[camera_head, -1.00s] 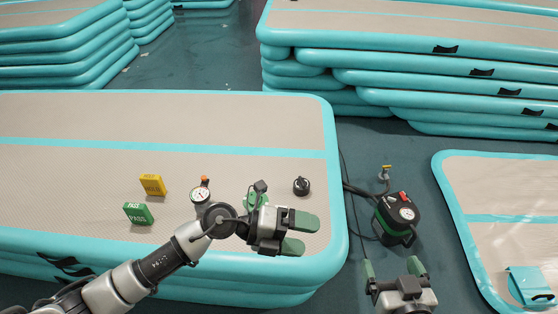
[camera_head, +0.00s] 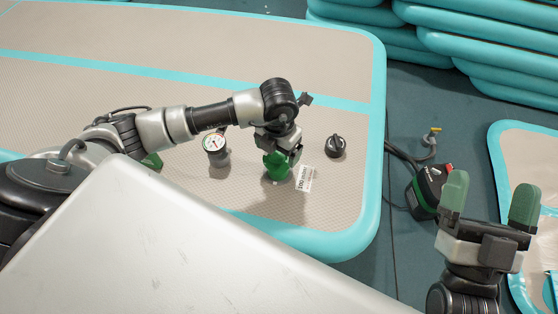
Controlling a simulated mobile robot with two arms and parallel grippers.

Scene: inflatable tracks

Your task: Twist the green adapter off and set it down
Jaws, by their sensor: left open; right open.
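My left gripper (camera_head: 278,165) points down at the inflatable mat near its right end and is open. Its green fingers are seen from above, so I cannot tell green adapter from green finger there. What lies between the fingers is hidden. A white printed tag (camera_head: 305,178) shows just right of it. My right gripper (camera_head: 488,205) is open and empty, fingers up, at the lower right beside the pump.
A round gauge (camera_head: 215,143) stands on the mat (camera_head: 330,205) left of the gripper; a black cap (camera_head: 335,146) sits to the right. A green block (camera_head: 152,161) is partly behind my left arm.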

